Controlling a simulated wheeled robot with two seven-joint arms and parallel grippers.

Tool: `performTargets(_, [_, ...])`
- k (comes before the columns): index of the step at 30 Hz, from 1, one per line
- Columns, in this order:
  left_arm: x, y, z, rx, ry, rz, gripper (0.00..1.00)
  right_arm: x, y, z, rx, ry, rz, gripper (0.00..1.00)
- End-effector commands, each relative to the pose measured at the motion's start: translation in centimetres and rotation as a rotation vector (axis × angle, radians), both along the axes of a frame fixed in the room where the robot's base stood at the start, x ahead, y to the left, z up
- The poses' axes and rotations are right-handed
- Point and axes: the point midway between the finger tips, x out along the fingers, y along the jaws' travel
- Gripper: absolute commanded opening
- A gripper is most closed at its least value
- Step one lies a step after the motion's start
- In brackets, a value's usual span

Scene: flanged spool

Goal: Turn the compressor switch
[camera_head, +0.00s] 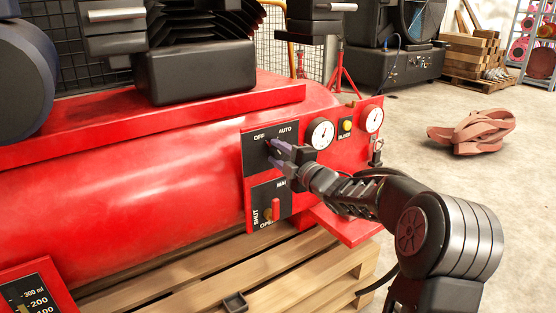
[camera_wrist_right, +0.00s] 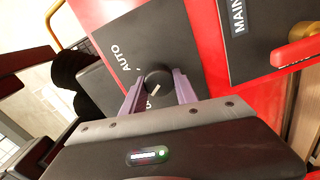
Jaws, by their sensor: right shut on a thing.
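The compressor switch is a round black knob (camera_wrist_right: 157,82) with a short white mark, seen in the wrist view. It sits on a black panel (camera_head: 257,158) labelled OFF and AUTO on the red compressor tank (camera_head: 130,180). I cannot tell which label the mark points to. My right gripper (camera_head: 271,145) is at this panel, its two purple-grey fingers on either side of the knob and shut on it. In the wrist view the gripper (camera_wrist_right: 158,90) covers part of the OFF lettering. In the head view the fingers mostly hide the knob. My left gripper is not in view.
A lower panel (camera_head: 259,196) marked MAIN, SHUT and OPEN carries a red-handled valve (camera_head: 275,209) just below. Two white gauges (camera_head: 320,133) are right of the switch. The compressor stands on a wooden pallet (camera_head: 270,272). Open floor lies to the right, with a reddish bundle (camera_head: 474,132).

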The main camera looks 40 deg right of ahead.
Motion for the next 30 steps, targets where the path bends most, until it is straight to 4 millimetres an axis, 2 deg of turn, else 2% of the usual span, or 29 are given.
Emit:
performTargets(13, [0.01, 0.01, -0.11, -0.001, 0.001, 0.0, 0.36, -0.01, 0.0, -0.14, -0.014, 0.003, 0.001, 0.0])
performTargets(14, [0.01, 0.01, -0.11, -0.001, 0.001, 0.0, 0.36, -0.01, 0.0, -0.14, -0.014, 0.003, 0.001, 0.38])
performTargets(21, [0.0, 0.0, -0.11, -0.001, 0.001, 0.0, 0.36, 0.0, 0.0, -0.08, -0.012, 0.002, 0.0, 0.57])
performTargets(30, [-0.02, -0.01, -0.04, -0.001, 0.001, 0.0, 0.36, -0.19, -0.01, 0.01, -0.012, 0.001, 0.0, 0.57])
